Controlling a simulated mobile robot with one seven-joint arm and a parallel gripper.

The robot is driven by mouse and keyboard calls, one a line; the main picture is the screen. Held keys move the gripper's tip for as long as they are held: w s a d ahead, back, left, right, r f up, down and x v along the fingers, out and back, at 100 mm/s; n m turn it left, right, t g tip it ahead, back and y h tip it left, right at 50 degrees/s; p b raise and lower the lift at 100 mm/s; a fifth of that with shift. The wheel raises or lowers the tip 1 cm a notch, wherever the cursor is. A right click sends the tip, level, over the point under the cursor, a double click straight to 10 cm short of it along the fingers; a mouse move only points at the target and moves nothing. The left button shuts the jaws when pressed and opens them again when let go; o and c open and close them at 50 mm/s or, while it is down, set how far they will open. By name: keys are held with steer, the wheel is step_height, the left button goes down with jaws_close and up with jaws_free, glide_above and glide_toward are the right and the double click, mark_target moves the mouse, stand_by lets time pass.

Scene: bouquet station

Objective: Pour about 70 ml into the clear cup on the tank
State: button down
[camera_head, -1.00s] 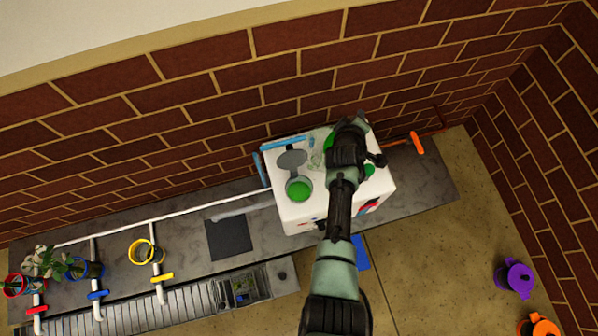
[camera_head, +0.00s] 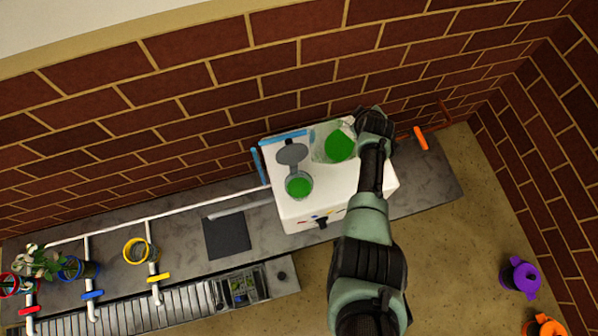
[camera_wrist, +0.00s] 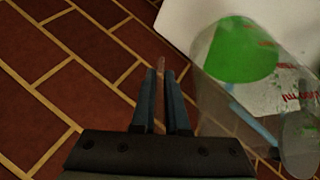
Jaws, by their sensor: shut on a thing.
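The white tank (camera_head: 330,195) stands on the grey counter against the brick wall. A clear round cup (camera_head: 299,186) with green in it sits at the tank's left front, beside a grey round lid-like piece (camera_head: 292,154). A clear jug (camera_head: 322,150) with green liquid is over the tank's back, right of the cup. In the wrist view the jug (camera_wrist: 215,90) shows red markings and lies right of the fingers. My gripper (camera_head: 368,122) is at the jug's right side, its fingers (camera_wrist: 162,72) close together on it. The exact grip point and the jug's tilt are unclear.
Blue bars (camera_head: 285,136) edge the tank's back left. An orange-handled pipe (camera_head: 421,138) is to its right. A dark square (camera_head: 227,237) and a yellow-rimmed pot (camera_head: 138,251) are to the left. Purple (camera_head: 520,277) and orange (camera_head: 541,326) containers stand on the floor at right.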

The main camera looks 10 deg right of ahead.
steer(key=shift+w+d+f+g+y+b, duration=0.1)
steer(key=shift+w+d+f+y+b, duration=0.1)
steer(key=shift+f+b, duration=0.5)
steer(key=shift+w+d+f+g+y+b, duration=0.1)
steer(key=shift+d+f+y+b, duration=0.25)
steer(key=shift+b, duration=0.6)
steer(key=shift+w+d+f+g+y+b, duration=0.1)
steer(key=shift+f+b, duration=0.5)
steer(key=shift+b, duration=0.2)
steer(key=f+y+b, duration=0.1)
steer(key=b, duration=0.3)
steer(key=d+f+g+b, duration=0.1)
steer(key=f+b, duration=0.1)
steer(key=b, duration=0.3)
steer(key=w+d+f+m+y+b, duration=0.1)
steer(key=b, duration=0.4)
steer(key=shift+f+y, duration=0.25)
steer(key=shift+y, duration=0.1)
steer(key=f+g+b, duration=0.1)
steer(key=b, duration=0.4)
steer(key=shift+y, duration=0.4)
steer(key=shift+f+b, duration=0.1)
steer(key=shift+b, duration=0.25)
steer(key=shift+b, duration=0.8)
